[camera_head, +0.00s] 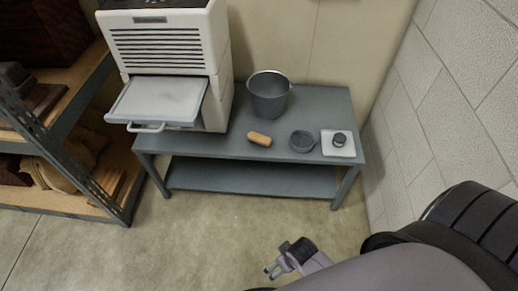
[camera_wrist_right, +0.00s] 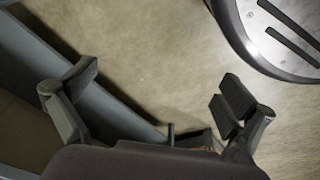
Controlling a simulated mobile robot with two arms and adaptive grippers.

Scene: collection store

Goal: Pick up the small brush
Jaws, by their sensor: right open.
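The small brush (camera_head: 259,139) appears as a tan, wooden-looking oblong lying on the grey table (camera_head: 222,148), near its front edge. Its bristles cannot be made out. My right gripper (camera_head: 272,269) is over the floor in front of the table, well short of the brush and apart from it. In the right wrist view the two fingers of my right gripper (camera_wrist_right: 160,90) are spread wide with nothing between them but floor. The brush cannot be made out in that view. My left gripper is not in view.
A dark bucket (camera_head: 269,98), a round grey dish (camera_head: 302,141) and a white plate (camera_head: 338,149) with a dark knob-like item share the table. A white machine (camera_head: 170,45) with a pulled-out tray (camera_head: 160,98) stands left. Shelving is further left, a block wall right.

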